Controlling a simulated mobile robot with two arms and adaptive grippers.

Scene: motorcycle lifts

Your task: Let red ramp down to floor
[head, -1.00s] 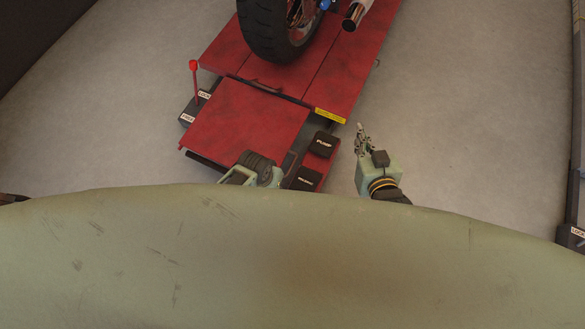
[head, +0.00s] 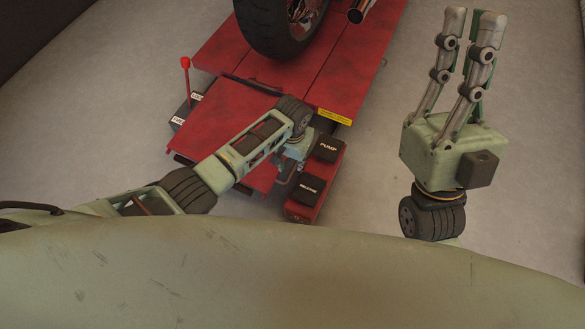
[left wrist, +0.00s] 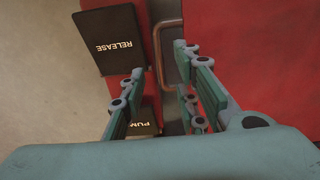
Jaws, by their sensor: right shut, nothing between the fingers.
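The red ramp (head: 225,115) is the short panel at the near end of the red lift platform (head: 345,45). My left arm crosses over part of it. My left gripper (head: 285,172) is at the ramp's right edge, partly hidden by its own wrist. In the left wrist view, its two fingers (left wrist: 158,62) are apart, with a curved metal handle (left wrist: 170,55) beside the red ramp surface (left wrist: 235,60) showing between them. I cannot tell whether they touch the handle. My right gripper (head: 472,15) is raised to the right, away from the ramp, shut and empty.
The black PUMP pedal (head: 328,148) and RELEASE pedal (head: 307,189) sit right of the ramp. A red-knobbed lock lever (head: 186,80) stands at its left. A motorcycle wheel (head: 280,25) rests on the platform. Grey floor is clear on both sides.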

